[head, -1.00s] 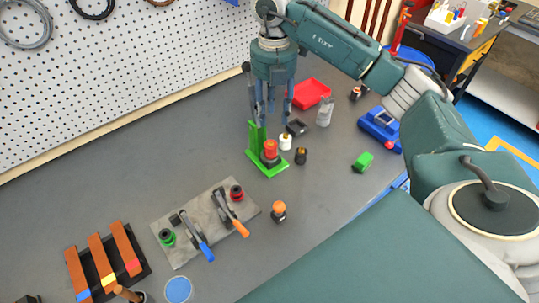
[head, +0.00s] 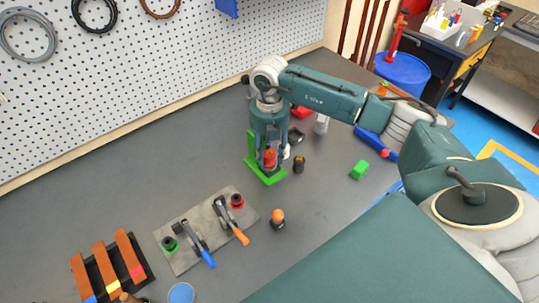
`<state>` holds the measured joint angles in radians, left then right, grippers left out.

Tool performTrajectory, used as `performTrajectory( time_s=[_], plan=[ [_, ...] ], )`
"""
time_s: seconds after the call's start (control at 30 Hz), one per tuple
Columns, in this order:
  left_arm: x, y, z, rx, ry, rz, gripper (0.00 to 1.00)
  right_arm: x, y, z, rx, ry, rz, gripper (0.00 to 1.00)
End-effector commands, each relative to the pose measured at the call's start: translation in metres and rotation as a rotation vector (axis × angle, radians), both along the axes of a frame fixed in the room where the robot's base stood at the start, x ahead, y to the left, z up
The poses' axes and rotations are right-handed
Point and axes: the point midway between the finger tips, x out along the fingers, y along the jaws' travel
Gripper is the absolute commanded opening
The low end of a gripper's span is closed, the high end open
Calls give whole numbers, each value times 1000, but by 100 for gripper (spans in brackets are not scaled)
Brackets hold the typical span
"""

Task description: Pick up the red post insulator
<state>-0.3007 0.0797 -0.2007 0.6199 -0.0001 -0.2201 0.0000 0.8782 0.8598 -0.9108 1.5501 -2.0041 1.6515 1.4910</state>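The red post insulator (head: 269,160) stands upright in the green L-shaped stand (head: 269,178). My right gripper (head: 270,154) points down over it, with its fingers around the insulator's upper part. The gripper hides part of the insulator and the stand's upright. I cannot tell whether the fingers touch it or have closed on it. My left gripper is not in the head view.
A dark post with an amber top (head: 299,164) stands close right of the stand, and a white item sits partly hidden beside the gripper. A grey clamp plate (head: 190,250) lies front left. An orange-topped post (head: 278,220) stands in front. A green block (head: 359,170) lies right.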

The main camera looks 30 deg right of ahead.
Motion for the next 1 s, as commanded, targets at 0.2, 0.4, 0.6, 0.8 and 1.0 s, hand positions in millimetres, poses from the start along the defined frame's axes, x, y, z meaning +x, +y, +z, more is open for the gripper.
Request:
performTrajectory(
  time_s=[0.2, 0.4, 0.6, 0.8, 1.0],
  plan=[
    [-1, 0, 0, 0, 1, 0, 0, 0, 0, -1, 0, 0, 0, 36],
    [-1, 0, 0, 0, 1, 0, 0, 0, 0, -1, 0, 0, 0, 0],
    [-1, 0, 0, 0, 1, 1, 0, 0, 0, 0, 0, -1, 0, 0],
    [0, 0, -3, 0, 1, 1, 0, 1, 0, 6, 1, -3, 1, 0],
    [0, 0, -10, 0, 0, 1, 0, 1, -1, 30, 0, -6, 0, 0]
  ],
)
